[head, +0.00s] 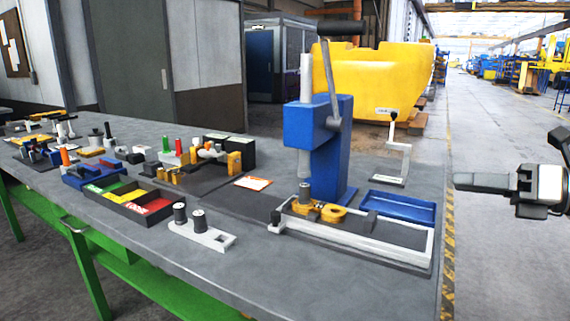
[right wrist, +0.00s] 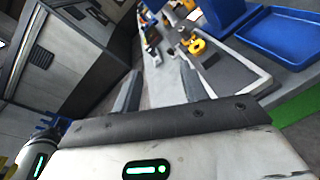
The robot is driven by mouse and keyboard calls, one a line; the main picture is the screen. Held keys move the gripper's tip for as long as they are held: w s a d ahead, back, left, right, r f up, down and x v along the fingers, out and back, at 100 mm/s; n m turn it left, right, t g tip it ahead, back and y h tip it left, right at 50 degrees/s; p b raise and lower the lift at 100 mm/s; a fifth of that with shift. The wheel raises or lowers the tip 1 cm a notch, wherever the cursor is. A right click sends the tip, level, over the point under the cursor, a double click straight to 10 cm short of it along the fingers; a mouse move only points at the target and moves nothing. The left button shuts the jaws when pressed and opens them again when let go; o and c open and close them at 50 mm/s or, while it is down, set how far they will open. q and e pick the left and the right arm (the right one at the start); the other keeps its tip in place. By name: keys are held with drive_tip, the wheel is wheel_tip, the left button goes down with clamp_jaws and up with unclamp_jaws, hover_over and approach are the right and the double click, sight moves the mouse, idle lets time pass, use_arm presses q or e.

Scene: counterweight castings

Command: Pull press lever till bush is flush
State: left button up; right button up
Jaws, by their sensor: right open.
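The blue arbor press (head: 328,145) stands on the bench. Its press lever (head: 329,78) is a grey rod rising from the press side to a dark handle (head: 340,27) at the top. The ram (head: 304,163) hangs above a dark grey bush (head: 305,192); a gap shows between them. The bush stands up out of a yellow casting (head: 328,212), also in the right wrist view (right wrist: 197,46). My right gripper (head: 460,182) is right of the press, clear of the lever. Its fingers are apart and empty in the right wrist view (right wrist: 160,88). My left gripper is out of view.
A blue tray (head: 402,206) lies right of the press, with a grey stand (head: 396,150) behind it. A white-edged fixture (head: 350,240) holds the casting. Pegs on a grey plate (head: 212,235) and a colored bin (head: 125,203) are left. The aisle at right is open.

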drive_tip(key=d+f+m+h, duration=0.1)
drive_tip(key=d+f+m, duration=0.2)
drive_tip(key=f, duration=0.6)
drive_tip(key=d+f+m+h, duration=0.1)
drive_tip(key=d+f+m, duration=0.2)
drive_tip(key=f, duration=0.7)
drive_tip(key=w+d+r+m+t+h, duration=0.6)
drive_tip(key=d+r+m+t, duration=0.3)
drive_tip(key=m, duration=0.4)
drive_tip(key=d+f+m+g+h, duration=0.3)
drive_tip(key=d+f+m+h, duration=0.4)
drive_tip(key=d+m+h, duration=0.75)
drive_tip(key=s+a+f+m+g+y, duration=0.1)
drive_tip(key=s+a+f+y, duration=0.3)
drive_tip(key=a+f, duration=0.65)
drive_tip(key=s+a+f+m+g+y, duration=0.1)
drive_tip(key=s+a+f+y, duration=0.35)
drive_tip(key=a+f, duration=0.6)
drive_tip(key=s+a+m+g+y, duration=0.1)
drive_tip(key=s+a+y, duration=0.1)
drive_tip(key=s+a, duration=0.7)
drive_tip(key=s+a+m+g+y, duration=0.1)
drive_tip(key=s+a+m+y, duration=0.1)
drive_tip(key=s+a, duration=0.7)
drive_tip(key=a, duration=0.6)
drive_tip(key=shift+f+p, duration=0.2)
drive_tip(key=shift+p, duration=0.1)
drive_tip(key=shift+m, duration=0.25)
